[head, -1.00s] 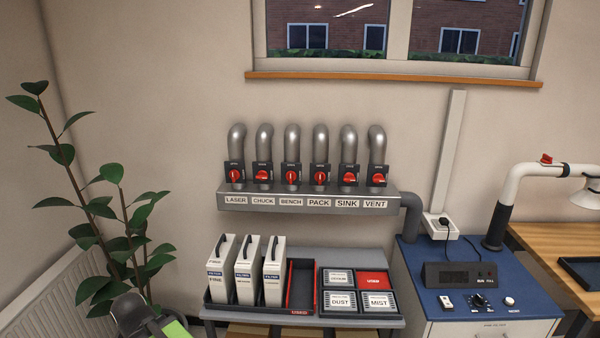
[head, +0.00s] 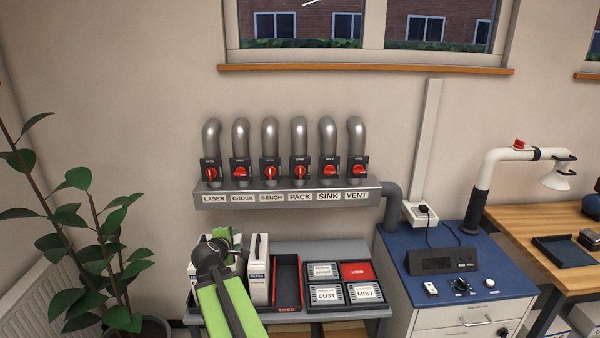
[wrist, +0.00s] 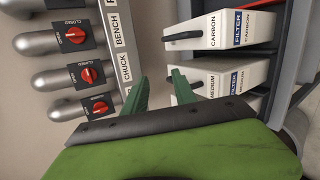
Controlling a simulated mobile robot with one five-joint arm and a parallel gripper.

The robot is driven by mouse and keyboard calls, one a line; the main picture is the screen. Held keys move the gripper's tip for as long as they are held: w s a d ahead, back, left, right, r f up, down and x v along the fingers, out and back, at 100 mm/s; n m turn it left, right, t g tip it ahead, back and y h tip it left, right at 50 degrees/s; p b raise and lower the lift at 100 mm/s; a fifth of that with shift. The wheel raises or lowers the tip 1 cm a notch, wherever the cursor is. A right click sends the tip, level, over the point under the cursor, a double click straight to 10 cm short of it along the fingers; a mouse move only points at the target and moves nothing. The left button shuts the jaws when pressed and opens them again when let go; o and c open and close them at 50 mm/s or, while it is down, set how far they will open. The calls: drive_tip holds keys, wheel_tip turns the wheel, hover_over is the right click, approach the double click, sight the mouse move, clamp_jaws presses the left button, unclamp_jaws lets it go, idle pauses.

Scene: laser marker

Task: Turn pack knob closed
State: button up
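The PACK knob (head: 299,172) is a red handle on a dark plate, fourth from the left in the row of valves. Its handle looks upright in the head view. The PACK label (head: 300,197) is on the grey rail below it. My gripper (head: 222,236) is low and left of the knob, in front of the white filter boxes and well apart from the knob. In the wrist view my gripper's green fingers (wrist: 160,76) are spread with nothing between them. The PACK knob itself is not visible in the wrist view.
Other red knobs stand close on both sides: BENCH (head: 270,173) and SINK (head: 329,171). The wrist view shows the CHUCK knob (wrist: 86,75). Filter boxes (head: 258,270) and a tray of labelled packs (head: 325,295) lie below. A plant (head: 90,240) stands left.

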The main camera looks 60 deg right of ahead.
drive_tip(key=s+d+r+n+t+h, duration=0.1)
drive_tip(key=s+d+r+n+h, duration=0.1)
drive_tip(key=s+d+r+n, duration=0.4)
drive_tip(key=s+d+r+n+t+h, duration=0.1)
drive_tip(key=s+d+r+n+h, duration=0.15)
drive_tip(key=d, duration=0.65)
drive_tip(key=n+t, duration=0.3)
drive_tip(key=n, duration=0.6)
approach(300, 171)
drive_tip(key=shift+y, duration=0.35)
drive_tip(key=x, duration=0.8)
drive_tip(key=shift+w+d+r, duration=0.1)
drive_tip(key=shift+d+r, duration=0.2)
drive_tip(key=shift+r, duration=0.05)
drive_tip(key=shift+c, duration=0.3)
clamp_jaws()
